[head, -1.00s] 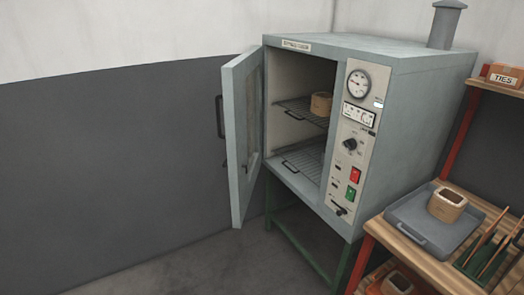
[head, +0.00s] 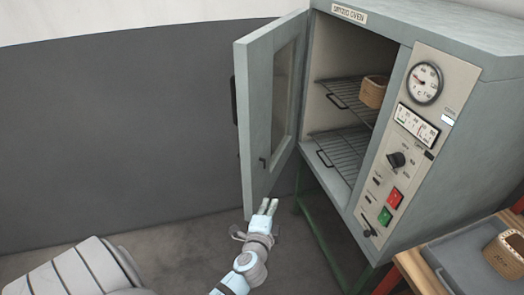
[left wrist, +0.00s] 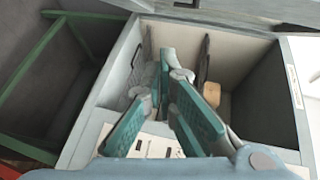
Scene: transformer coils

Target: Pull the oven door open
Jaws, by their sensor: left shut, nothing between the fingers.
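The grey-blue oven (head: 455,130) stands at the right of the head view with its door (head: 254,120) swung wide open to the left. A dark handle (head: 234,100) shows on the door's outer side. My left gripper (head: 268,206) is shut and empty, low near the bottom of the door, on its inner side. I cannot tell whether it touches the door. In the left wrist view its teal fingers (left wrist: 175,90) point toward the open oven (left wrist: 262,100). My right gripper is not in view.
Inside the oven are wire racks (head: 340,150), with a tan coil (head: 373,92) on the upper one. A grey tray (head: 450,270) with another coil (head: 505,255) rests on a wooden shelf at the lower right. A green stand (head: 320,222) supports the oven.

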